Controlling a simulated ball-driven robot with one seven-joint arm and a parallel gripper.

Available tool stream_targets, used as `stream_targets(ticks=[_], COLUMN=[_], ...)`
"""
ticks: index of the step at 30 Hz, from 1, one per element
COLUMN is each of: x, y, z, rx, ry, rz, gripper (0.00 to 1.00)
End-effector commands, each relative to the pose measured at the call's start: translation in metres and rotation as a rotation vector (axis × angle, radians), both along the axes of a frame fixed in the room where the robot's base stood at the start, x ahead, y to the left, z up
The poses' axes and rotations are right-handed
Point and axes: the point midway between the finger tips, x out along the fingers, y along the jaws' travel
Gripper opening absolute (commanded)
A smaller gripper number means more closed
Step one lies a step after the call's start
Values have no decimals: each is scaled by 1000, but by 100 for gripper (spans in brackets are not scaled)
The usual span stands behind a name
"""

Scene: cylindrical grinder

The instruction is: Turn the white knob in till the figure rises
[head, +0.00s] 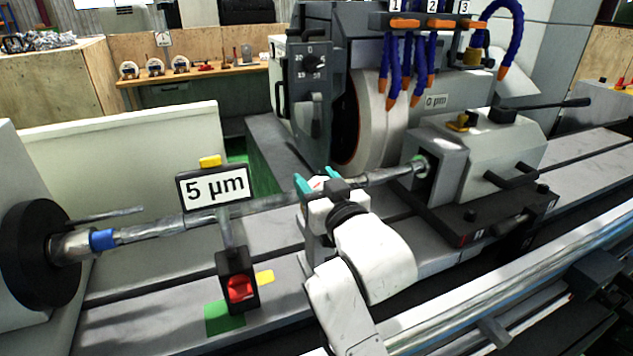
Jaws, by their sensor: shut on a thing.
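My gripper (318,181), with teal fingertips, is shut on a small white piece with a red mark (318,184), which I take for the white knob. The fingers and wrist hide most of it. It lies in front of the long grey workpiece bar (265,204) in this view; I cannot tell whether the gripper touches the bar. A white plate reading "5 µm" (214,188) stands on a dark bracket left of my gripper, with a yellow block on top.
The grinding wheel (382,130) and blue coolant hoses (392,75) stand behind my gripper. The tailstock (480,150) is to the right, the dark chuck (38,250) at far left. A black block with a red knob (240,288) stands left of my wrist, near green and yellow patches.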

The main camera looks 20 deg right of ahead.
Motion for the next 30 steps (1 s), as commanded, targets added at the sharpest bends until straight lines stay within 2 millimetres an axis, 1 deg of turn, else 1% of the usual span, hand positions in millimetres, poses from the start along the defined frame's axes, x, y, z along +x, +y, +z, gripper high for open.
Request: stream_targets(ticks=[2, 3, 9, 17, 20, 23, 30], x=[0, 0, 0, -1, -8, -21, -68], y=[0, 0, 0, 0, 0, 0, 0], z=[0, 0, 0, -1, -2, -2, -3], rx=[0, 0, 0, 0, 0, 1, 1], ry=[1, 1, 1, 1, 2, 0, 1], rz=[0, 0, 1, 1, 1, 2, 2], gripper=[22, 55, 74, 74, 74, 74, 74])
